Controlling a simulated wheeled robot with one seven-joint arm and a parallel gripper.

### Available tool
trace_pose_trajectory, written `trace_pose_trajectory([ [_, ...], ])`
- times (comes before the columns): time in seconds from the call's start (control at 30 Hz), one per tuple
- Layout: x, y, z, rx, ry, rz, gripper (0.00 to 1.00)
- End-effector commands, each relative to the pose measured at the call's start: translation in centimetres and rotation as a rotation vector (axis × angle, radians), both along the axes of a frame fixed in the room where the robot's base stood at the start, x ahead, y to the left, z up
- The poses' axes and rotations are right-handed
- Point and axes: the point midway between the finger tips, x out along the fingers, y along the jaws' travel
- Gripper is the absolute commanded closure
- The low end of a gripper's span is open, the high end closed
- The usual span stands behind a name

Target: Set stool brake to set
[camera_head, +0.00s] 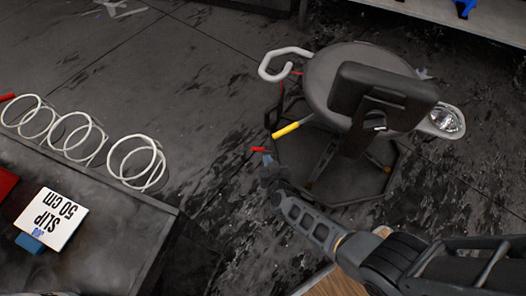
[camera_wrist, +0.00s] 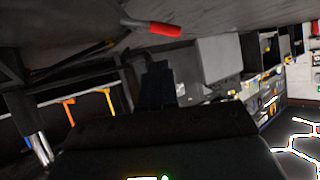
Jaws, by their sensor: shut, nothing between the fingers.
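The stool (camera_head: 325,75) stands on the dark floor in the head view, with a round grey seat, a dark backrest and a dark base frame. A red-tipped lever (camera_head: 259,149) shows at the stool's lower left, and a yellow-handled one (camera_head: 286,130) sits just above it. My gripper (camera_head: 268,161) is shut and empty, right by the red tip; I cannot tell whether they touch. In the wrist view a red-tipped lever (camera_wrist: 165,29) sticks out near the top, beneath a grey surface. I cannot tell which lever is the brake, nor its setting.

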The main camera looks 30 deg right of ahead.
Motion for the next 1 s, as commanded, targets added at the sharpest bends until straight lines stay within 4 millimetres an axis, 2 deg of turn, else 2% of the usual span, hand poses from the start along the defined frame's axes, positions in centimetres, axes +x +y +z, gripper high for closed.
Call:
trace_pose_trajectory([
  [0.03, -0.8, 0.2, 1.0, -0.001, 0.002, 0.002, 1.00],
  [0.3, -3.7, 0.5, 2.0, 0.000, 0.001, 0.000, 1.00],
  [0.8, -4.4, 0.6, 2.1, 0.000, -0.001, -0.001, 1.00],
  [1.0, -5.3, 0.0, 1.4, 0.025, -0.017, 0.007, 1.00],
])
